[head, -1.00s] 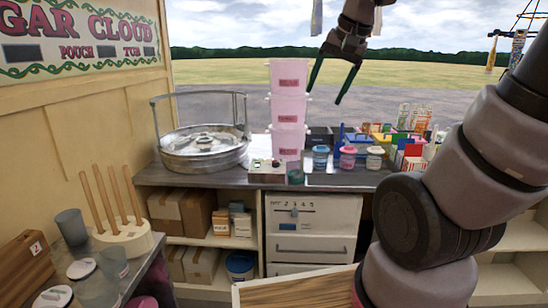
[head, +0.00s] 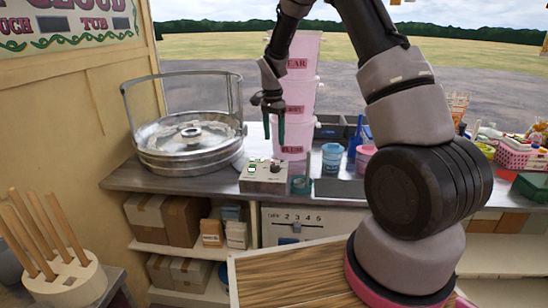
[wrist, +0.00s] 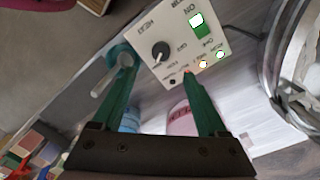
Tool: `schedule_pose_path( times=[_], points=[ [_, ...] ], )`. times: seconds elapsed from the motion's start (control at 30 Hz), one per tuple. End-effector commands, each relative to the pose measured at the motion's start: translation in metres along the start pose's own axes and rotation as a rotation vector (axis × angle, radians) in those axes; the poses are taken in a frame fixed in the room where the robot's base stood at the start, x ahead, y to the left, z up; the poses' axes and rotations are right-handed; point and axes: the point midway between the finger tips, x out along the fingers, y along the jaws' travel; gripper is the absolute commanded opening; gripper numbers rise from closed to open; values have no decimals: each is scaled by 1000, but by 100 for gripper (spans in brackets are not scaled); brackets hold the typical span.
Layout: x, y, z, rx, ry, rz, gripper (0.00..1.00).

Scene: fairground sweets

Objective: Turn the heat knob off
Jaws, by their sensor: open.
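The control box (head: 262,178) is a pale box at the counter's front edge, below my gripper (head: 273,140). In the wrist view the box (wrist: 222,42) shows a black heat knob (wrist: 160,51) with printed labels around it, upside down in this view. I cannot read the knob's setting for sure. A green and white rocker switch (wrist: 199,25) sits beside it, with small lit lamps. In the wrist view my gripper (wrist: 157,71) is open and empty, its green fingers either side of the line to the knob. The fingertips look apart from the knob.
A metal floss pan (head: 190,140) stands left of the box. Stacked pink tubs (head: 298,100) stand just behind my gripper. A small teal jar (head: 301,185) is right of the box and a blue tub (head: 332,157) beyond it. A cable leaves the box.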

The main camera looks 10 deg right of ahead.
Motion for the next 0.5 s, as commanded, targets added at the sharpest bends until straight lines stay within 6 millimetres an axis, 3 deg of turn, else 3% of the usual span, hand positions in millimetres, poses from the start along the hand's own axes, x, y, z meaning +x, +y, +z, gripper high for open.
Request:
schedule_pose_path(
  times=[0.17, 0.5],
  points=[
    [17, -2, 0, 7, 0, 8, 76],
    [79, -1, 0, 6, -2, 9, 76]
  ],
)
